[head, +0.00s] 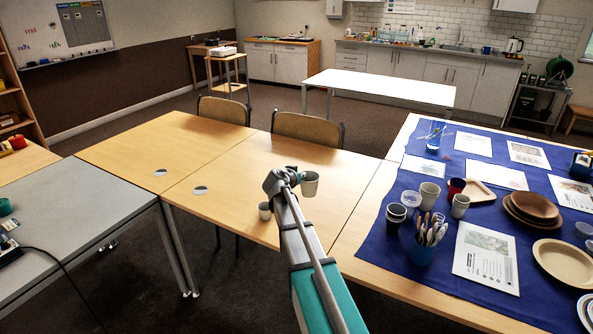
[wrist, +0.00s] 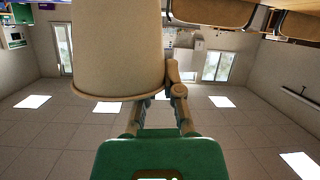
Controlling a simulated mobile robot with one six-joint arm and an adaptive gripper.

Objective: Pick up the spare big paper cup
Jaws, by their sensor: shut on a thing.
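A pale paper cup (head: 310,185) is at the end of my arm in the head view, over the wooden table. My gripper (head: 285,180) is shut on it. The cup looks upright in the head view. In the wrist view the same cup (wrist: 118,50) fills the upper left, with my gripper's fingers (wrist: 165,95) against its side; the far finger is largely hidden by the cup.
The wooden table (head: 225,165) is mostly clear. Two chairs (head: 308,128) stand behind it.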

